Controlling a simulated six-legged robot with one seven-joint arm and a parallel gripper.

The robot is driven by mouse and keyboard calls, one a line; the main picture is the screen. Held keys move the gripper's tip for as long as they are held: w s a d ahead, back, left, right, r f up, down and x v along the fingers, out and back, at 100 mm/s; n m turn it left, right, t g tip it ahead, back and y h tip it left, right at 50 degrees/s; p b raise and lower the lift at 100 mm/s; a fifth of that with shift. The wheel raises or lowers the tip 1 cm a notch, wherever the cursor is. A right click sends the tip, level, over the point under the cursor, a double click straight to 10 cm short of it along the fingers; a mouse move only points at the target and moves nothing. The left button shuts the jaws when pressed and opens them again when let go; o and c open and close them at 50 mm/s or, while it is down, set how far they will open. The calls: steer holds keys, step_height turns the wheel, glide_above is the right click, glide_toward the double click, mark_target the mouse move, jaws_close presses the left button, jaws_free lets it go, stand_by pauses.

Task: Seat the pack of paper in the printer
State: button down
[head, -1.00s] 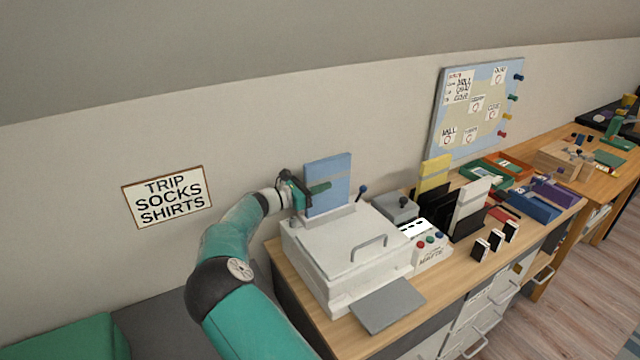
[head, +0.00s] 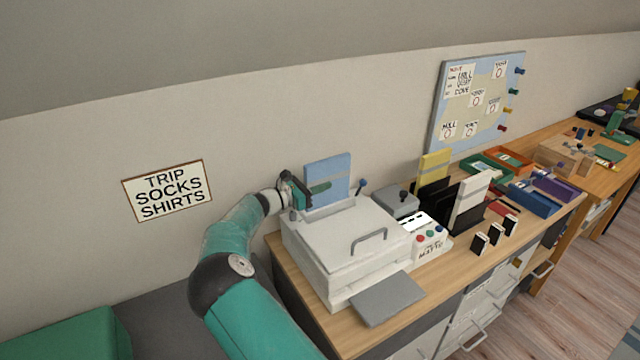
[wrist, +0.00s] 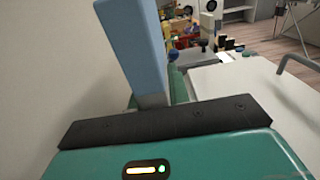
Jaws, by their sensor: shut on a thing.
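A blue pack of paper (head: 328,172) stands nearly upright at the back of the white printer (head: 352,236), at its rear feed slot. Its lower edge is hidden behind the slot's rim and my gripper. My gripper (head: 316,189) is shut on the pack at its left side, low down. In the wrist view the blue pack (wrist: 137,45) rises just beyond the gripper's dark edge, with the printer's white top at the right. I cannot tell how deep the pack sits in the slot.
A grey output tray (head: 387,298) juts from the printer's front. A small lever with a blue knob (head: 362,184) and a grey box (head: 396,201) stand to the pack's right. Yellow (head: 434,168) and white (head: 471,200) packs stand in black holders farther right. The wall is close behind.

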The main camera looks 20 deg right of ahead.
steer(key=shift+f, duration=0.85)
steer(key=c, duration=1.3)
jaws_free()
steer(key=shift+o, duration=0.2)
steer(key=s+a, duration=0.2)
steer(key=a, duration=1.1)
steer(key=shift+s+a, duration=0.3)
